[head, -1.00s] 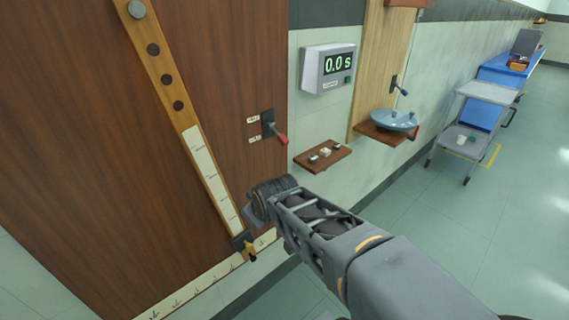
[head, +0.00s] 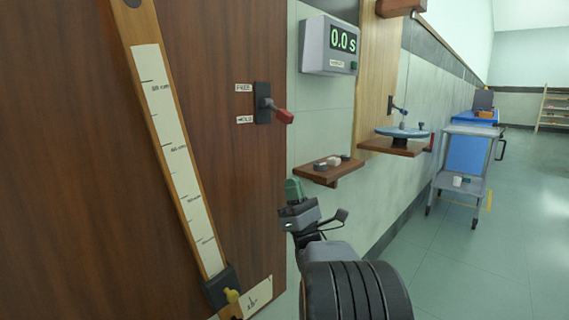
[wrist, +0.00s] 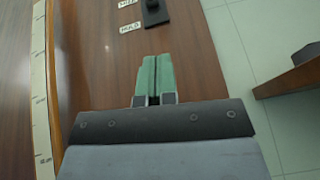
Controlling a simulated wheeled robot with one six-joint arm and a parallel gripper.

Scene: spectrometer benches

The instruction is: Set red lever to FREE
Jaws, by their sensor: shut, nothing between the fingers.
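The red lever (head: 283,115) sticks out from a black plate (head: 262,101) on the dark wooden panel, its handle tilted a little downward. The FREE label (head: 243,87) is beside the plate's upper part and the HOLD label (head: 244,119) beside its lower part. My gripper (head: 295,188) is below the lever, near the panel's right edge, apart from it. In the wrist view its green fingers (wrist: 153,78) are together and empty, pointing toward the black plate (wrist: 155,12) at the top. The red handle is not visible there.
A slanted wooden bar with a paper scale (head: 180,155) is left of the lever. A small wooden shelf (head: 327,172) with small pieces juts from the wall right of my gripper. A timer (head: 329,46) reads 0.0 s. A grey cart (head: 466,150) stands farther right beside open floor.

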